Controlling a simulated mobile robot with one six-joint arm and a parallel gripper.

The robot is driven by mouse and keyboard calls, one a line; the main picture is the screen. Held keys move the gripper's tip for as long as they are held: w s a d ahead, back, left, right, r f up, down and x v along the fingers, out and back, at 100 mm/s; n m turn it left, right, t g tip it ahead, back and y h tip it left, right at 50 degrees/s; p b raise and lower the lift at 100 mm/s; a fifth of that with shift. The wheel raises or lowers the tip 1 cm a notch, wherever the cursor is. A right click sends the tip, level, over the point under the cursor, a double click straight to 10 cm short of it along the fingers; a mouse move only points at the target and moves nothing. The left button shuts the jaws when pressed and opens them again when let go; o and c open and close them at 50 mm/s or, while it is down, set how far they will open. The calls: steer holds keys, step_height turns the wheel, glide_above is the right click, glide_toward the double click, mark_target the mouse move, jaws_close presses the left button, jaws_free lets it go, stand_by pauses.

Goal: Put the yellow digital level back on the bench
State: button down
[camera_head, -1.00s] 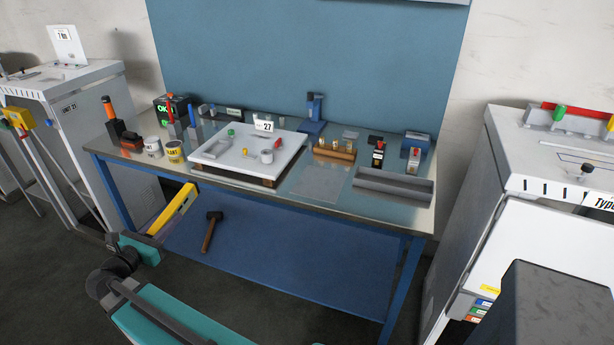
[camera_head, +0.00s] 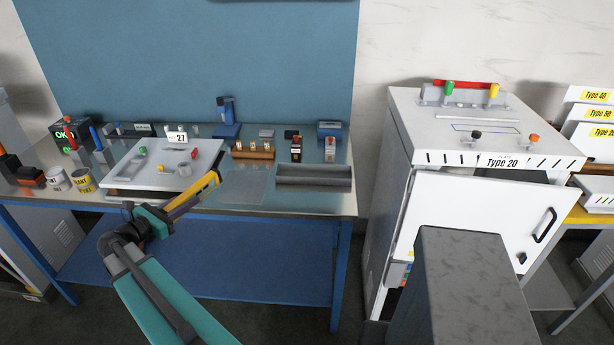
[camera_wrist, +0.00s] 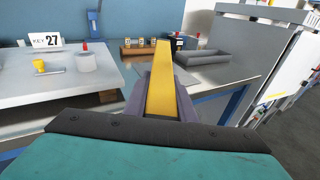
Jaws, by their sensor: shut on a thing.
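The yellow digital level (camera_head: 207,184) is a long yellow bar held at the end of my arm, in front of the bench's front edge in the head view. In the wrist view the level (camera_wrist: 161,85) points away from me, between the jaws. My gripper (camera_head: 182,205) is shut on it. The bench (camera_head: 300,203) has a grey top, blue legs and a blue lower shelf. The level's far end overlaps the bench top in the picture, beside the white tray; whether it touches anything I cannot tell.
A white tray (camera_head: 125,179) with a "27" card and small parts stands left of the level. A flat grey mat (camera_head: 243,187) and a grey open trough (camera_head: 314,183) lie to its right. Cans stand at the bench's left. A white "Type 20" cabinet (camera_head: 480,215) stands right of the bench.

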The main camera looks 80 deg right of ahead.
steer(key=s+d+r+m+g+y+p, duration=0.1)
steer(key=s+d+m+g+y, duration=0.1)
steer(key=s+d, duration=0.55)
steer(key=s+d+m+g+y+p, duration=0.1)
steer(key=s+d+m+g, duration=0.3)
steer(key=s, duration=0.6)
steer(key=m+g+y+p, duration=0.1)
steer(key=g+y, duration=0.1)
steer(key=y, duration=0.3)
glide_above(309, 202)
steer(key=shift+d+r, duration=0.15)
steer(key=shift+r, duration=0.1)
steer(key=shift+f, duration=0.1)
steer(key=shift+f+b, duration=2.3)
steer(key=shift+f, duration=1)
steer(key=shift+f, duration=0.6)
steer(key=c, duration=1.4)
jaws_free()
steer(key=shift+w, duration=0.1)
